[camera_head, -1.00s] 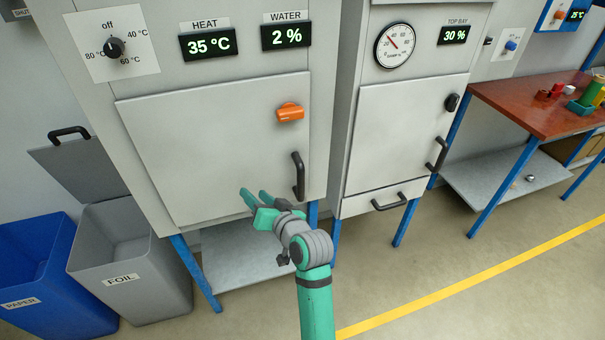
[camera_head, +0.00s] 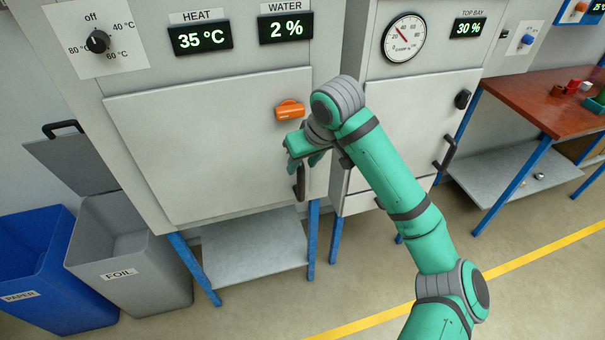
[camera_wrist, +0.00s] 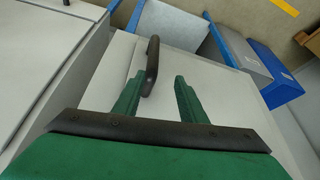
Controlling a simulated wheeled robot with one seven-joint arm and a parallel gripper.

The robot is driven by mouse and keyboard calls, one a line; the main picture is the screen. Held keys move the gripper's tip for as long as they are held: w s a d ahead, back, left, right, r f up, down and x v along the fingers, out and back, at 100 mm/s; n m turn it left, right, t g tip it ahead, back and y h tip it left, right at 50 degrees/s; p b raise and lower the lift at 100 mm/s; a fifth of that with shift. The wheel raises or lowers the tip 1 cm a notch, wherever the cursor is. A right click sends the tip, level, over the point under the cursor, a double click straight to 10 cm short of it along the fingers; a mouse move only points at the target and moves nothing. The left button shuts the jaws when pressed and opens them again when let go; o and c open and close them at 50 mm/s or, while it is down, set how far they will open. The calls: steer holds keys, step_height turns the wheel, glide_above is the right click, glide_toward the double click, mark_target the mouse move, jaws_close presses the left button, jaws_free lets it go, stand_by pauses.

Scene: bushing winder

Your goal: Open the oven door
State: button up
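The oven door (camera_head: 200,150) is a pale grey panel under the HEAT and WATER displays, and it looks closed. It also shows in the wrist view (camera_wrist: 225,115). Its black bar handle (camera_head: 300,186) is at the door's right side, partly hidden by my gripper. An orange latch knob (camera_head: 290,110) sits above it. My gripper (camera_head: 304,160) is open and empty at the handle's upper end. In the wrist view the handle (camera_wrist: 152,62) lies just ahead of the fingertips (camera_wrist: 159,76), nearer the left finger, and I cannot tell whether they touch.
A second cabinet (camera_head: 412,120) with a dial gauge stands right of the oven, partly behind my arm. A red-brown table (camera_head: 525,95) is farther right. An open grey FOIL bin (camera_head: 135,270) and a blue PAPER bin (camera_head: 50,270) stand at the lower left. The floor in front is clear.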

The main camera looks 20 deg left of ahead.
mark_target(301, 178)
steer(key=shift+h, duration=0.3)
steer(key=x, duration=0.6)
steer(key=d+x, duration=0.1)
steer(key=x, duration=0.3)
steer(key=shift+w+f, duration=0.1)
steer(key=shift+w, duration=0.3)
jaws_close()
